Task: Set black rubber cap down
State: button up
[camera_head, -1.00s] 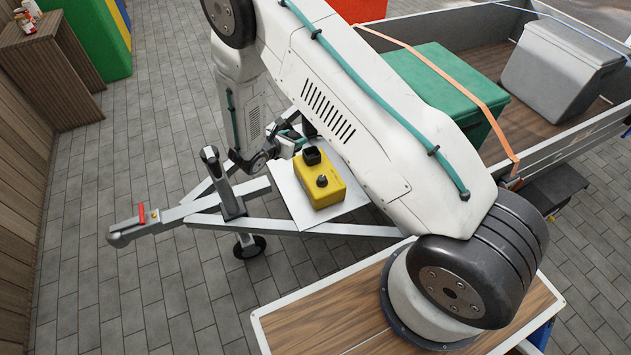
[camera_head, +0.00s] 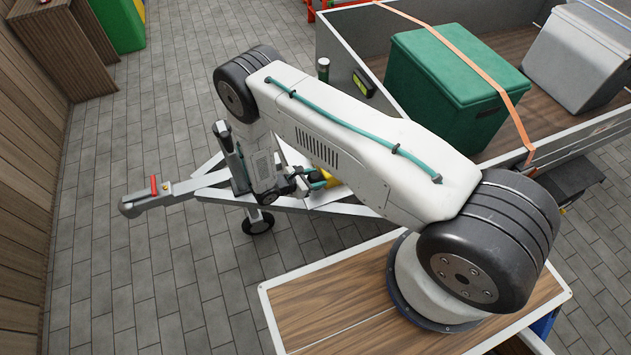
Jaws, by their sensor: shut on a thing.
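My gripper (camera_head: 306,182) is low over the trailer's drawbar, left of the yellow box (camera_head: 327,180). It is shut on a small dark thing that I take to be the black rubber cap. The cap is too small and too covered by the jaws to make out clearly. My arm hides most of the yellow box, so I cannot see its top posts. The box sits on a pale plate (camera_head: 333,197) on the drawbar frame.
The trailer coupling (camera_head: 140,203) with a red handle and the upright jockey-wheel post (camera_head: 232,165) lie left of my gripper. A green box (camera_head: 455,85) and a grey box (camera_head: 575,60) stand in the trailer bed. Open paving lies at left.

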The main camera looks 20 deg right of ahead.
notch_tip(320, 180, down, 3)
jog(key=shift+r, duration=0.1)
jog(key=o, duration=1.1)
